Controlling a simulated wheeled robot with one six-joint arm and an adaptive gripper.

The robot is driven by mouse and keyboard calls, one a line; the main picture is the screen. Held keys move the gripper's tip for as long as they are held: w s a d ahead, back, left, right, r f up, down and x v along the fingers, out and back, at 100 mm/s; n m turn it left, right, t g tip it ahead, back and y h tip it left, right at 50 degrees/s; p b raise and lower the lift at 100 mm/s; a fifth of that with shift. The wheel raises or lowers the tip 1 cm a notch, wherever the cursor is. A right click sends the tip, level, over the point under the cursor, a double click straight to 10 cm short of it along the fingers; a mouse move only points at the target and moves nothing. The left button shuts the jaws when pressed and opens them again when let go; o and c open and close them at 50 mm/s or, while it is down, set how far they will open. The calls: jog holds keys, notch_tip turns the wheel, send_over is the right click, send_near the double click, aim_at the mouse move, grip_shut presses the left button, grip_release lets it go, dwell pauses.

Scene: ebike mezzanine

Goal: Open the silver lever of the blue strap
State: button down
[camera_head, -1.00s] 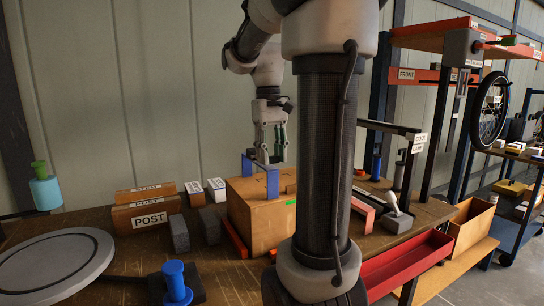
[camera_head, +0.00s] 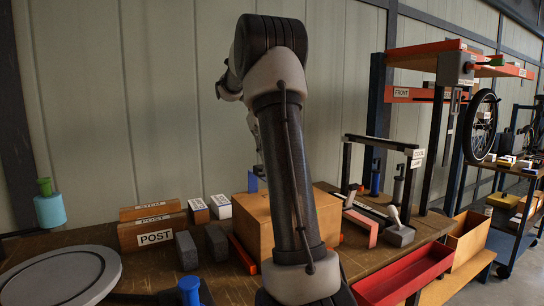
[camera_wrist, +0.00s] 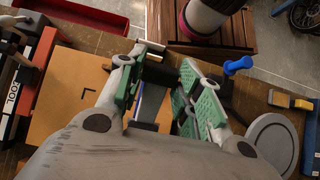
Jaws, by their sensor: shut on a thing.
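The blue strap (camera_head: 252,182) stands over the wooden box (camera_head: 240,215); in the head view my arm hides most of it. In the wrist view a thin blue part of the strap (camera_wrist: 138,104) shows between my fingers, above the tan box top (camera_wrist: 68,95). My gripper (camera_wrist: 166,62), with green pads, is down at the strap. A grey, flat piece, which looks like the silver lever (camera_wrist: 151,106), lies between the fingers, and they are shut on it. Its exact angle and the contact are hard to see.
Post and stem boxes (camera_head: 155,236) and grey blocks (camera_head: 187,250) stand left of the wooden box. A round grey disc (camera_head: 60,275) lies at the left. A red bin (camera_head: 405,277) hangs at the bench front. A black rack (camera_head: 385,145) stands at right.

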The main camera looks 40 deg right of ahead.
dwell(0.4)
jog(key=c, duration=1)
grip_release()
jog(key=shift+o, duration=0.2)
